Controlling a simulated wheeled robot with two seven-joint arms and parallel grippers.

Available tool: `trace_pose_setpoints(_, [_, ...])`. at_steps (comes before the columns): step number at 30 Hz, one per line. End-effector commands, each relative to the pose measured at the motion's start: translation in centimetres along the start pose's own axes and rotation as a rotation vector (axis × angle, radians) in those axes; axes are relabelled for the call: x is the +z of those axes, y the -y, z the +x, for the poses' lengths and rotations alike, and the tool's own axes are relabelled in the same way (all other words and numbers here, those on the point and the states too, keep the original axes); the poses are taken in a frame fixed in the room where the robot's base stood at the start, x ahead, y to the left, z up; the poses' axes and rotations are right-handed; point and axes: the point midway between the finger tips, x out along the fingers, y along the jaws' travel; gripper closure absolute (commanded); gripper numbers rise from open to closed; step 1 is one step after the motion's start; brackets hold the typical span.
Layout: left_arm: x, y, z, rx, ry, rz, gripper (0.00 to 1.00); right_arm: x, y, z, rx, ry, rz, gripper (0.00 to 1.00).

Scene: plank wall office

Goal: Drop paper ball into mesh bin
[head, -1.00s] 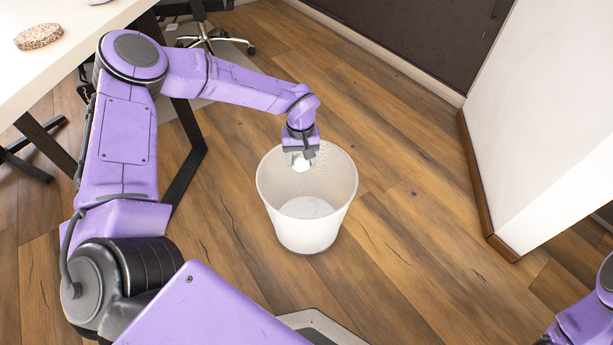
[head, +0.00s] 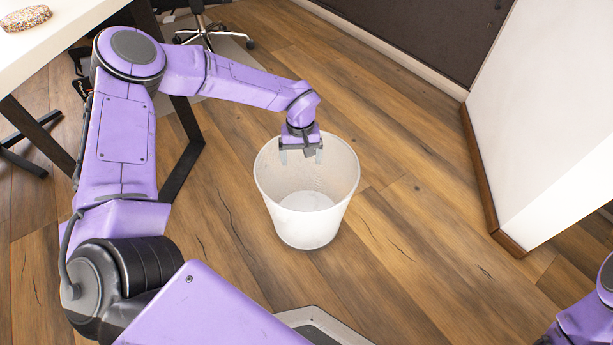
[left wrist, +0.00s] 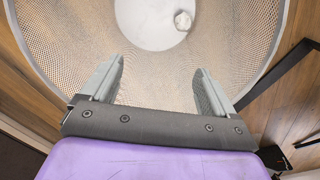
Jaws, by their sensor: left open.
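The white mesh bin (head: 306,215) stands upright on the wooden floor in the middle of the head view. My left gripper (head: 301,157) is over the bin's mouth, open and empty, with its fingers pointing down. In the left wrist view the two fingers (left wrist: 158,85) are spread wide, and the bin's mesh wall (left wrist: 262,40) surrounds them. The white crumpled paper ball (left wrist: 183,20) is inside the bin, at its white bottom, apart from the fingers. The ball cannot be made out in the head view. My right gripper is out of view.
A white desk (head: 60,40) with a speckled oval object (head: 25,18) on it is at the upper left. An office chair base (head: 205,33) stands behind it. A white wall (head: 545,120) is at the right. Open wooden floor surrounds the bin.

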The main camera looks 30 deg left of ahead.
Motion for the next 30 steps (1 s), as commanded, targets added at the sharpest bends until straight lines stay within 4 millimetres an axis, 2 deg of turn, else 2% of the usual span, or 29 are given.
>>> trace_pose_setpoints(6, [0.0, -0.1, -5.7, 0.004, -0.003, 0.001, 0.12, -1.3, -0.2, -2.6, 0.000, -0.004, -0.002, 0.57])
trace_pose_setpoints(12, [0.0, -0.1, -9.3, 0.002, -0.001, 0.000, 0.12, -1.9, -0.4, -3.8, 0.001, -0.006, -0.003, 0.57])
trace_pose_setpoints(16, [0.0, 0.0, -10.0, 0.002, -0.001, 0.001, 0.12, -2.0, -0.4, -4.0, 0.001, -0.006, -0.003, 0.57])
trace_pose_setpoints(30, [0.0, -0.1, -10.0, 0.001, -0.001, 0.001, 0.12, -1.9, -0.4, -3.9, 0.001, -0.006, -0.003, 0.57])
